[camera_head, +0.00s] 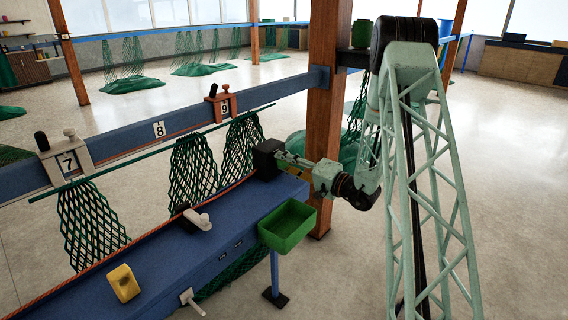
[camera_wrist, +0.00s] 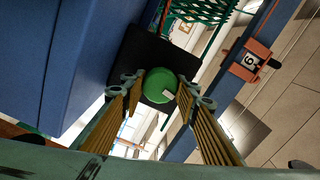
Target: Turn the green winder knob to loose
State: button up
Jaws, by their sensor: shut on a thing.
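The green winder knob (camera_wrist: 160,84) is round and sits in front of a black housing (camera_wrist: 147,58) in the wrist view. It has a small pale mark near its lower right edge. My gripper (camera_wrist: 161,91) is shut on the knob, with one finger on each side. In the head view, my gripper (camera_head: 284,158) reaches left to the black housing (camera_head: 266,157) at the far end of the blue bench. The knob itself is hidden there. I cannot read any loose or tight marking.
A blue bench (camera_head: 180,262) runs along the left, with a yellow block (camera_head: 123,283) and a grey cleat-like piece (camera_head: 197,219) on it. A green bin (camera_head: 287,226) hangs at its front. A wooden post (camera_head: 322,120) stands behind my arm. Nets hang from the blue rail.

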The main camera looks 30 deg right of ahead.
jog(key=shift+n, duration=1.1)
jog(key=o, duration=0.8)
jog(key=shift+o, duration=0.2)
jog(key=shift+s, duration=0.1)
jog(key=v, duration=1.2)
jog(key=shift+a+r, duration=0.1)
